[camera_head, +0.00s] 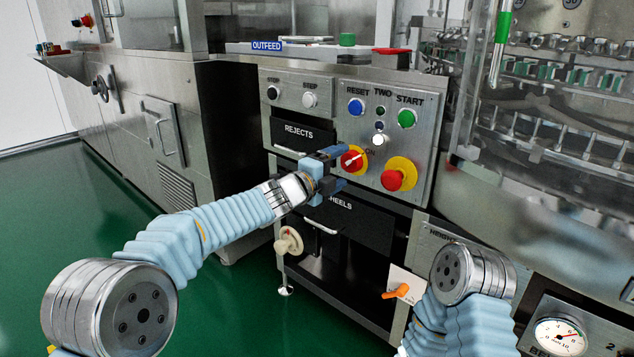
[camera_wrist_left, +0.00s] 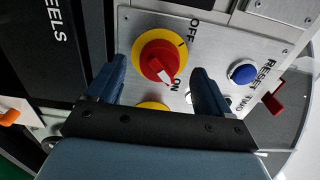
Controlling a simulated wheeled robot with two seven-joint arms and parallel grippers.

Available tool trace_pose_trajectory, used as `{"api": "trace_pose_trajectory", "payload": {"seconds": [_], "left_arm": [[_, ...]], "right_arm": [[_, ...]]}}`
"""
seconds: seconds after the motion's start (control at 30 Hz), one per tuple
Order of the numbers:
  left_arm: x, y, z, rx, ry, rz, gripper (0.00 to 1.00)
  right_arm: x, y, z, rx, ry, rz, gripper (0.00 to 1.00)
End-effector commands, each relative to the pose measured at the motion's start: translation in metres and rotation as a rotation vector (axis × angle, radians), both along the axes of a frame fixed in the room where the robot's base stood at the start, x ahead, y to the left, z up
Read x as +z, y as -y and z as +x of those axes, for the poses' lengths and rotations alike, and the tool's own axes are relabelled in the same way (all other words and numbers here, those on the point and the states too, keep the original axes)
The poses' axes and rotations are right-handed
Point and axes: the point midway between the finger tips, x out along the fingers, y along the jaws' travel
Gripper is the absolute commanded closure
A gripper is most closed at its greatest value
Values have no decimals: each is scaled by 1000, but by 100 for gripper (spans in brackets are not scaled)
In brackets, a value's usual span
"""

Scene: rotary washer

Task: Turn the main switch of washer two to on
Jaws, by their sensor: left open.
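The main switch (camera_head: 352,160) is a red knob on a yellow disc, on the steel panel marked TWO. It also shows in the left wrist view (camera_wrist_left: 160,58), between ON and OFF labels. Its white pointer points toward ON in the wrist view, and right in the head view. My left gripper (camera_head: 343,168) is open in front of the switch. In the wrist view its fingers stand on either side of the knob, with gaps visible; the knob appears apart from them. My right arm shows at the lower right; its gripper is out of view.
A red emergency-type button (camera_head: 393,180) on yellow sits close right of the switch. Above are a blue RESET button (camera_head: 356,107), a green START button (camera_head: 407,118) and a white button (camera_head: 379,140). The REJECTS drawer (camera_head: 300,138) is to the left. Green floor lies open at left.

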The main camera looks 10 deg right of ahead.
Motion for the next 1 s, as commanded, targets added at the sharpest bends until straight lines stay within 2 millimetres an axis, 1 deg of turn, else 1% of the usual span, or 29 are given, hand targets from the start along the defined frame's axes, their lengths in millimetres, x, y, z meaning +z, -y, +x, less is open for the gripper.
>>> {"api": "trace_pose_trajectory", "payload": {"seconds": [0.03,0.1,0.3,0.4,0.5,0.6,0.9,0.97,1.0], "left_arm": [[-2,-11,-7,1,1,-2,20],[-2,-25,-19,2,1,-1,20],[-1,-63,-48,1,0,0,20],[-1,-76,-59,1,1,1,20],[-1,-84,-65,0,0,0,20],[-1,-88,-69,0,0,0,20],[-2,-89,-69,0,-1,1,20],[-7,-90,-68,5,-18,-3,20],[-15,-92,-66,12,-46,-9,20]], "right_arm": [[-7,0,0,0,1,0,100],[-12,0,0,-2,2,0,100],[-16,0,1,-2,3,-1,100],[-17,0,1,-2,3,-1,100],[-17,0,1,-2,3,-1,100],[-17,0,1,-3,4,-1,100],[-17,0,1,-2,3,-1,100],[-17,0,1,-2,3,-1,100],[-17,0,1,-2,3,-1,100]]}}
